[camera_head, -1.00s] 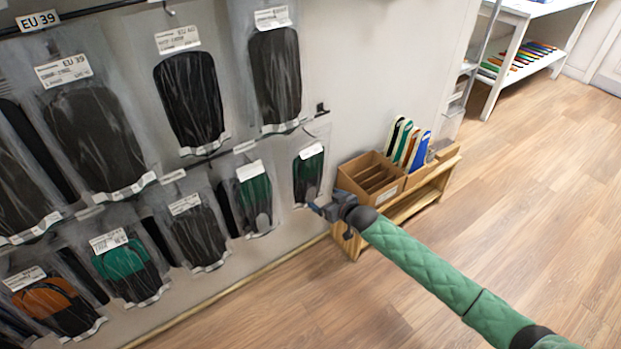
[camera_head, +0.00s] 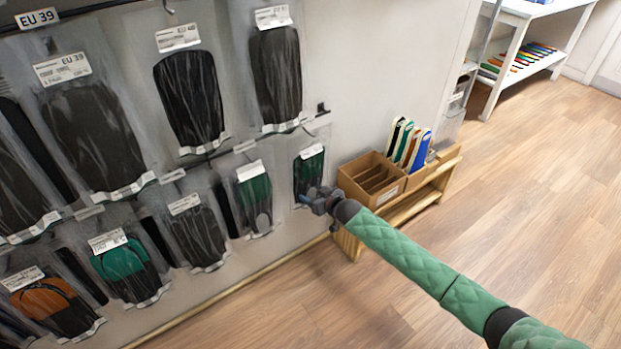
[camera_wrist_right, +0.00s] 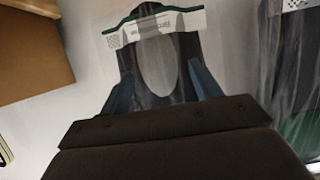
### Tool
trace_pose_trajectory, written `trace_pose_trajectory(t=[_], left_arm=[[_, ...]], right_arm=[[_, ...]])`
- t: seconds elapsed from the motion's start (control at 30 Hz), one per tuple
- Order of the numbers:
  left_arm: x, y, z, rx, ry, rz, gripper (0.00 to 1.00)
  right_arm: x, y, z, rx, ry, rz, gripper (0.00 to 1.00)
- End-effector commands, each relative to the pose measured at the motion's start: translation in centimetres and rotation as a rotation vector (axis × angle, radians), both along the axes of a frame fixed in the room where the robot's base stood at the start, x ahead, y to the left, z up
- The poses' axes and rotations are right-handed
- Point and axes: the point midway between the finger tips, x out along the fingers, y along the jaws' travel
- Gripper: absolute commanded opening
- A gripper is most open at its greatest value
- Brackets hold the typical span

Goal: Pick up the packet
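The packet (camera_head: 309,165) hangs at the right end of the lower row on the wall rack. It is a clear sleeve with a white label and a dark insole pair with a green part. My right gripper (camera_head: 311,198) is at its lower end and hides part of it. In the right wrist view the packet (camera_wrist_right: 152,68) shows a white strip and a grey oval. The blue fingers (camera_wrist_right: 160,92) stand apart, one on each side of the packet's dark part. The gripper body hides the rest, and contact is unclear. My left gripper is out of view.
A neighbouring green and black packet (camera_head: 255,200) hangs just left; it also shows in the right wrist view (camera_wrist_right: 292,90). Several other packets fill the rack. A cardboard box (camera_head: 352,180) stands on a wooden bench (camera_head: 425,192) at right. The floor (camera_head: 530,200) is clear.

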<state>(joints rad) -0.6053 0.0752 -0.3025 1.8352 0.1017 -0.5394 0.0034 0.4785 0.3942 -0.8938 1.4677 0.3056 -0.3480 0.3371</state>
Motion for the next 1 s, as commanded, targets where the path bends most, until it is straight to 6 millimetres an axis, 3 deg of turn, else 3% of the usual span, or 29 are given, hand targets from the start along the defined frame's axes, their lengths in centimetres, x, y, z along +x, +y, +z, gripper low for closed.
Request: trace_pose_trajectory(t=[0.03,0.1,0.37,0.57,1.0], left_arm=[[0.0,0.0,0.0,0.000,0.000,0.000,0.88],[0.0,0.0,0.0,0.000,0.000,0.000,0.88],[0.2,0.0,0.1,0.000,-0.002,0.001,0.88],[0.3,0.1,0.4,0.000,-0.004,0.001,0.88],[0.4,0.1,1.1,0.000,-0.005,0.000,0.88]], right_arm=[[0.0,0.0,0.0,0.000,0.000,0.000,0.53],[0.0,0.0,0.0,0.000,0.000,0.000,0.39],[0.0,0.0,0.1,0.001,-0.001,0.000,0.38],[0.1,0.0,1.7,0.002,-0.002,0.000,0.38],[-8.4,-6.2,1.5,0.000,0.002,0.000,0.38]])
